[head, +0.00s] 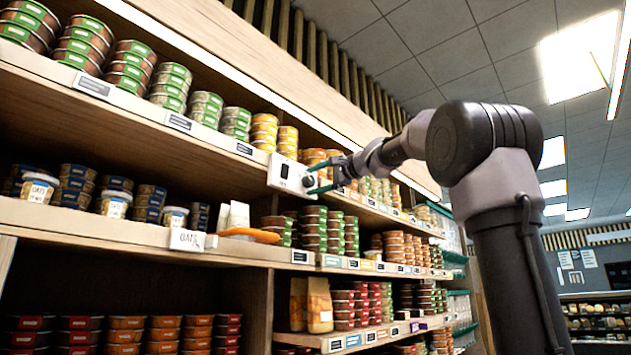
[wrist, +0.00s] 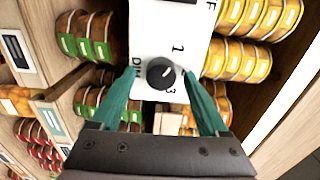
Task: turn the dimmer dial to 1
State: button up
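The dimmer dial (wrist: 160,74) is a round black knob on a white panel (wrist: 165,30). The panel carries the marks 1 and 3, the word DIM and a partly cut-off label ending in F. A pale pointer line on the knob points to the upper right in the wrist view. In the head view the panel (head: 285,172) is on the upper shelf's front edge, with the dial (head: 308,181) at its right. My gripper (wrist: 159,75) has its teal fingers spread on both sides of the dial, with small gaps. It also shows in the head view (head: 321,175).
Stacked tins (head: 205,108) fill the upper shelf behind the panel. The aisle to the right, beyond my arm, looks open.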

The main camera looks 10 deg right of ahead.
jog(key=v, duration=1.1)
dwell(0.4)
jog(key=s+f+n+g+h, duration=0.2)
jog(key=s+f, duration=0.5)
jog(key=f, duration=0.8)
jog(key=s+f+n+g+h, duration=0.2)
jog(key=s+f, duration=0.5)
jog(key=f, duration=0.8)
jog(key=s+f+n+g+h, duration=0.2)
jog(key=s+f, duration=0.4)
jog(key=f, duration=0.9)
jog(key=g+h, duration=0.1)
jog(key=h, duration=0.1)
jog(key=shift+s+a+h, duration=0.3)
jog(key=shift+s+a, duration=0.1)
jog(key=shift+f, duration=0.15)
